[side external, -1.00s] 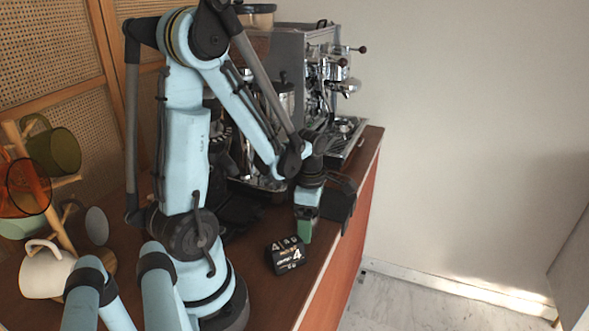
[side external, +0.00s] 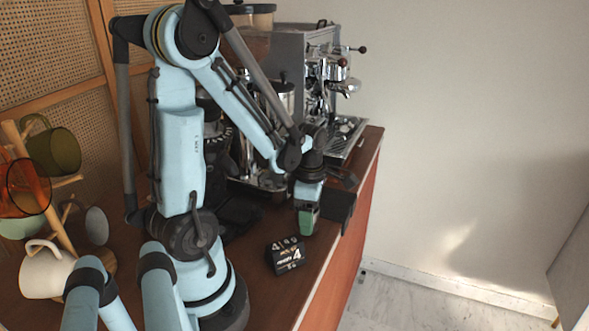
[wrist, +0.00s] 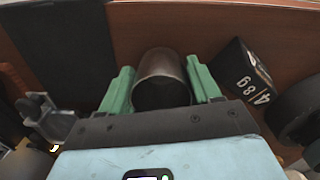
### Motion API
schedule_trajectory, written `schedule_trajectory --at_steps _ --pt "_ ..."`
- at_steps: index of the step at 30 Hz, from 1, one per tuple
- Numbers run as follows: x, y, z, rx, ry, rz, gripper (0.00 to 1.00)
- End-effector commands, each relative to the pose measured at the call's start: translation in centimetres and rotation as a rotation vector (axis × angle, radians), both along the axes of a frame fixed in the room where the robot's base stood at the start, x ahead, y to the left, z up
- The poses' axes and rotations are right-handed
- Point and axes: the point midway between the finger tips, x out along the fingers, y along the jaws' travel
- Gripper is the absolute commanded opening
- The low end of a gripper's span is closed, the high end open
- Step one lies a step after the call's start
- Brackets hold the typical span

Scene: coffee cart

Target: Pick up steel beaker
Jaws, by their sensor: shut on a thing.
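The steel beaker (wrist: 161,68) is a dark grey metal cylinder, seen in the wrist view with its dark open mouth toward the camera. It sits between the two green fingers of my gripper (wrist: 160,80), one on each side, and the gripper is shut on it. In the side external view, my gripper (side external: 307,222) points down near the counter's right edge. The beaker cannot be made out there, hidden by the fingers. Whether its base touches the counter cannot be told.
A black box with white digits (side external: 287,256) lies on the brown counter (side external: 255,293), close to my gripper. An espresso machine (side external: 300,75) stands behind. Mugs, including a white one (side external: 46,273), are at left. The counter's right edge drops to the floor.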

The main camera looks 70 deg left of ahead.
Motion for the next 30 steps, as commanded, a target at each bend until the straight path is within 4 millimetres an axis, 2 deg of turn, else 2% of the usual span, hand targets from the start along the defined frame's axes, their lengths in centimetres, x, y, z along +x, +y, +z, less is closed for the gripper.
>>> schedule_trajectory --at_steps 6,18,24,30 --pt "-0.1 -0.2 3.1 0.0 0.0 -0.001 0.3" --pt "-0.5 -8.4 7.7 0.0 0.0 -0.009 0.31" --pt "-0.6 -10.7 9.1 0.0 0.0 -0.004 0.31" --pt "-0.5 -11.6 9.8 0.0 0.001 -0.05 0.31"
